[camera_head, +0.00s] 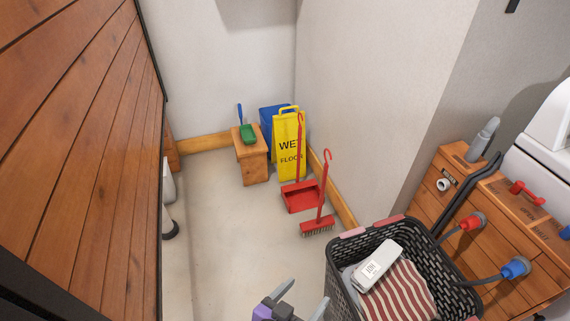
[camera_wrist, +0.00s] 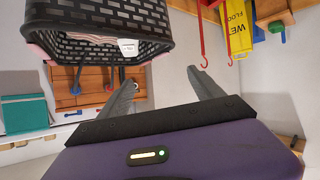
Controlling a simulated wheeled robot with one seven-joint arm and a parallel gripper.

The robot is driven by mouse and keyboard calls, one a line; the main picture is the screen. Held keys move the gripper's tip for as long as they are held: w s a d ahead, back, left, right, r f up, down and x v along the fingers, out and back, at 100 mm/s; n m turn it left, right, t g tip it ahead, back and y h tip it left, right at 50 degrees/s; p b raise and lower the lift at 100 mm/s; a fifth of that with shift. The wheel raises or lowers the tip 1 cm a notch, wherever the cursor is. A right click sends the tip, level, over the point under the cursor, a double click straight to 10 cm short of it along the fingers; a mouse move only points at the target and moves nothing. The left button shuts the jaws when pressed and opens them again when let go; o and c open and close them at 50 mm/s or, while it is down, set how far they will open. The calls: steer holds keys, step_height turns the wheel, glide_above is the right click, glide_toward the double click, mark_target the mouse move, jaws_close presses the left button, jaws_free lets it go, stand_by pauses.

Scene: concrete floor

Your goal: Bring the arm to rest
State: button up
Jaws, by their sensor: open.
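My gripper (camera_head: 301,297) shows at the bottom edge of the head view, with its purple body partly cut off. In the wrist view my gripper (camera_wrist: 162,77) has its two grey fingers spread apart, with nothing between them. A dark woven basket (camera_head: 345,275) lies to the right of it in the head view, and it also shows at the upper left of the wrist view (camera_wrist: 85,50). The basket holds a red-and-white striped cloth (camera_head: 400,295) and a white labelled box (camera_head: 378,264). Most of my arm is out of view.
A wooden panel (camera_head: 75,130) rises on the left. A wooden cabinet (camera_head: 440,205) stands at the right. A yellow wet-floor sign (camera_head: 288,150), a wooden stool (camera_head: 251,160), a red dustpan (camera_head: 299,197) and a red broom (camera_head: 317,227) stand farther back. The middle floor is clear.

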steer(key=s+a+f+n+t+y+b, duration=0.1)
steer(key=s+a+f+n+y+b, duration=0.25)
steer(key=a+n+y, duration=0.45)
steer(key=s+d+r+t+y+b, duration=0.1)
steer(key=s+d+r+t+b, duration=0.15)
steer(key=s+d+r, duration=0.5)
steer(key=s+d+r+t+y+b, duration=0.1)
steer(key=s+d+r+t+b, duration=0.15)
steer(key=s+d+r, duration=0.5)
steer(key=s+d+f+m+g+h+b, duration=0.1)
steer(key=s+d+f+m+h+b, duration=0.1)
steer(key=s+d+f, duration=0.45)
step_height(320, 180, up, 16)
steer(key=s+d+p, duration=0.1)
steer(key=d+p, duration=0.1)
steer(key=p, duration=1.2)
steer(key=shift+p, duration=0.4)
steer(key=shift+f, duration=0.1)
steer(key=shift+c, duration=0.5)
